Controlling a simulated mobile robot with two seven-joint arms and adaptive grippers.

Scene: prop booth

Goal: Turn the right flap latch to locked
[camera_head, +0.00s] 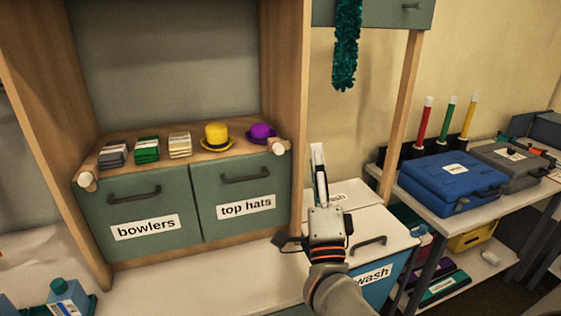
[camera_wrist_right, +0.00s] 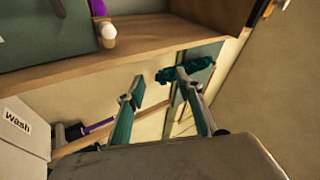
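The right flap latch (camera_head: 279,147) is a short wooden peg with a white end at the upper right corner of the "top hats" flap (camera_head: 225,208). In the right wrist view a white-ended peg (camera_wrist_right: 108,32) shows at the upper left, apart from the fingers. My right gripper (camera_head: 318,160) is in front of and to the right of the flap, pointing up in the head view. The right wrist view shows its two fingers (camera_wrist_right: 160,86) apart with nothing between them. Both flaps look closed. My left gripper is not in view.
A similar left latch (camera_head: 87,180) sits on the "bowlers" flap (camera_head: 135,222). A yellow hat (camera_head: 216,137), a purple hat (camera_head: 261,132) and card stacks stand on the shelf above. A teal boa (camera_head: 346,50) hangs at the right. A "wash" bin (camera_head: 372,240) stands beside my right arm.

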